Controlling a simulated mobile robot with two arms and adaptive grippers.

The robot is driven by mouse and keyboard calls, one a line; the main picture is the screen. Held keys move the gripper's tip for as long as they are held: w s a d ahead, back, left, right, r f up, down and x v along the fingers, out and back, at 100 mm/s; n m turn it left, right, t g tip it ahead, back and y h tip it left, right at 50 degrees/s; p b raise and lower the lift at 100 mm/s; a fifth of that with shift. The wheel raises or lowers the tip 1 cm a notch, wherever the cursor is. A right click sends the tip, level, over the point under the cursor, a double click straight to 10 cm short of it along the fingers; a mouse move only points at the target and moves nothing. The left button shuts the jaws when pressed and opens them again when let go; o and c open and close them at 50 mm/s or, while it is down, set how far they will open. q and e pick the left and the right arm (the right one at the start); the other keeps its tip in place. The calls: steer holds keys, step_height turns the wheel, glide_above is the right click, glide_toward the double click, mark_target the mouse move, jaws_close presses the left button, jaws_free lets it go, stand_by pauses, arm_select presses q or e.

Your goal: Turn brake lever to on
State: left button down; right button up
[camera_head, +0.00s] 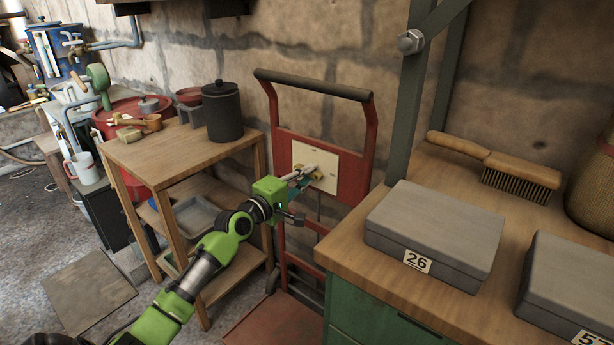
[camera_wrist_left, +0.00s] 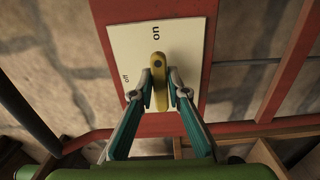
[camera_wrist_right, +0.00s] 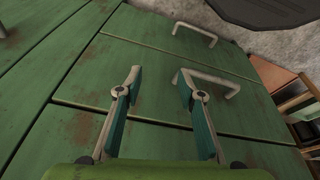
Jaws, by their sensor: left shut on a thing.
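The yellow brake lever (camera_wrist_left: 161,99) sits on a cream plate (camera_wrist_left: 190,45) with the words "on" and "off". In the left wrist view it runs nearly upright, its upper end below "on", while "off" is to its left. My left gripper (camera_wrist_left: 160,82) has a finger on each side of the lever and is shut on it. In the head view my left gripper (camera_head: 310,173) is at the plate (camera_head: 328,161) on the red hand truck, and the fingers hide most of the lever. My right gripper (camera_wrist_right: 159,78) is open and empty, before green drawers.
The red hand truck (camera_head: 369,140) stands against the stone wall. A wooden shelf table (camera_head: 150,158) with a dark canister (camera_head: 222,112) is to its left. A workbench (camera_head: 340,252) with grey boxes (camera_head: 435,228) and a brush (camera_head: 520,172) is to its right. Metal drawer handles (camera_wrist_right: 196,32) face my right gripper.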

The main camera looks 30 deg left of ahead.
stand_by(0.3)
arm_select(q)
steer(key=c, duration=2)
jaws_free()
steer(key=s, duration=0.8)
steer(key=s+a, duration=0.1)
steer(key=s, duration=0.3)
steer(key=shift+f, duration=0.1)
